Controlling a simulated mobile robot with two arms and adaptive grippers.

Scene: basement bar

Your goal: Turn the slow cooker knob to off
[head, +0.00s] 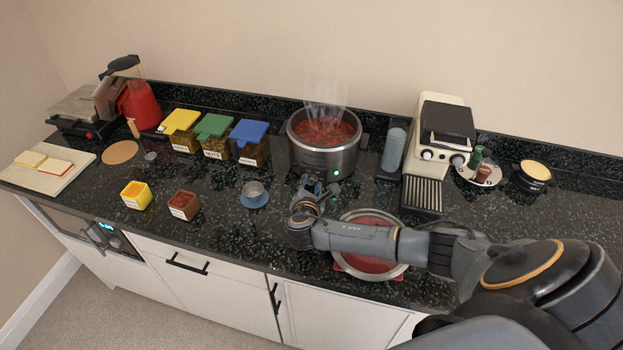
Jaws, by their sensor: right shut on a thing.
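The slow cooker (350,160) is a round metal pot at the back middle of the counter. It is open, filled with red food, and steam rises from it. A small green light (336,173) glows low on its front. My right gripper (315,184) is at the lower front of the cooker, just left of the green light, shut on the knob. The fingers hide the knob, so its setting cannot be read. My left gripper is not in view.
A red dish with a pale rim (395,274) lies under my right forearm. A coffee machine (443,130) and a grey-blue bottle (394,149) stand right of the cooker; lidded jars (250,145) stand left.

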